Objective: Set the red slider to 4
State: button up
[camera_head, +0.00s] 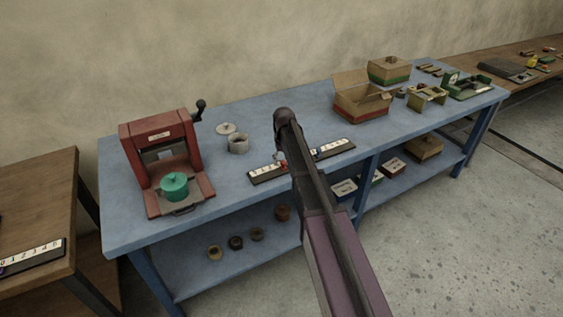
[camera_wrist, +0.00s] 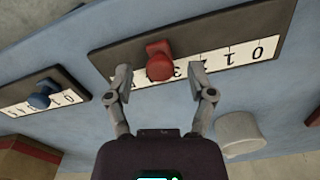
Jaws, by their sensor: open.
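The red slider (camera_wrist: 158,58) is a knob on a dark board with a white number scale (camera_wrist: 228,58), seen upside down in the wrist view. It stands left of the 3 in that view. The knob hides part of the scale, so I cannot tell its exact number. My gripper (camera_wrist: 165,90) is open, with one finger on each side just below the knob in the picture. I cannot tell whether either finger touches it. In the head view the scale (camera_head: 265,173) lies on the blue bench, and my arm hides much of the gripper and slider.
A second scale with a blue slider (camera_wrist: 40,101) lies beside the red one. On the blue bench (camera_head: 226,197) stand a red press (camera_head: 159,137), a grey pot (camera_head: 238,145) and an open cardboard box (camera_head: 360,100). Bare bench surrounds the scales.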

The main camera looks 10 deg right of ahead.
grip_shut()
jog(key=shift+w+d, duration=0.2)
jog(key=shift+d, duration=0.4)
jog(key=shift+w+d, duration=0.15)
jog(key=shift+d, duration=0.4)
grip_release()
jog(key=shift+a, duration=0.1)
jog(key=s+a+r+p, duration=0.1)
jog(key=s+r+p, duration=0.1)
jog(key=s, duration=1.3)
jog(key=s+a+r+p, duration=0.1)
jog(key=s+r+p, duration=0.2)
jog(key=s, duration=1.2)
jog(key=shift+a+r+m, duration=0.15)
jog(key=shift+a+m, duration=0.15)
jog(key=shift+a, duration=0.1)
